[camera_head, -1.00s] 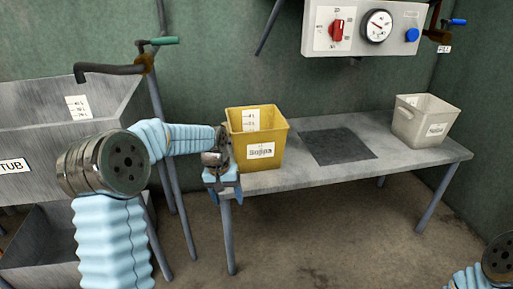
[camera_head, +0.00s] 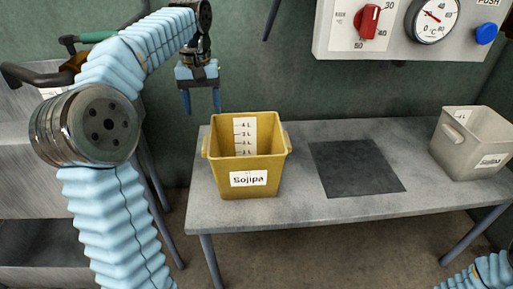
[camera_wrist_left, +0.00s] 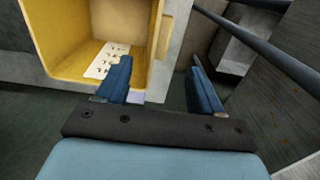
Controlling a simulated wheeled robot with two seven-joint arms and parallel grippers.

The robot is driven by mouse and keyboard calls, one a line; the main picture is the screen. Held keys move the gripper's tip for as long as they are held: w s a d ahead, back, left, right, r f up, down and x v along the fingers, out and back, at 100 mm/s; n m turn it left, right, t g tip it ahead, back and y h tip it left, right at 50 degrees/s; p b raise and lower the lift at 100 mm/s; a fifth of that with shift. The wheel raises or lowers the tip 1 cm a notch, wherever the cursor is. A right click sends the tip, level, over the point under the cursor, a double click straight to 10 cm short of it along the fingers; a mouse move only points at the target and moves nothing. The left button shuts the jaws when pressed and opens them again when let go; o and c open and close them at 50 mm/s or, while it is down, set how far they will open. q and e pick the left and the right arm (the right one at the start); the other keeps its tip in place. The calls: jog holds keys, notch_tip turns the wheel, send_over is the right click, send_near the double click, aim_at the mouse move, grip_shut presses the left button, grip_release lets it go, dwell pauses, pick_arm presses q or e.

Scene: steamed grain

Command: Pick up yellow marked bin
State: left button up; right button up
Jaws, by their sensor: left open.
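The yellow bin (camera_head: 222,187) stands upright on the left part of the metal table, with a white "Sojipa" label on its front and a volume scale inside. My left gripper (camera_head: 201,110) is open and empty, pointing down above the bin's back left corner. In the left wrist view, the yellow bin (camera_wrist_left: 60,68) shows at the upper left. There one finger of the left gripper (camera_wrist_left: 161,78) overlaps the bin's opening and the other lies outside its side wall. I cannot tell the fingers' height above the rim. My right gripper is out of view.
The grey table (camera_head: 290,208) has a dark square plate (camera_head: 355,167) in its middle. A pale grey bin (camera_head: 462,155) stands at the right end. A control panel (camera_head: 340,30) hangs on the wall. A metal tub (camera_head: 20,150) stands at the left.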

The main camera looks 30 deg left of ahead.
aim_at(208, 142)
pick_arm(q)
notch_tip(208, 142, down, 8)
jog(key=shift+r+b, duration=0.15)
jog(key=shift+b, duration=0.55)
notch_tip(208, 142, down, 6)
jog(key=shift+r, duration=0.1)
jog(key=shift+c, duration=0.3)
grip_shut()
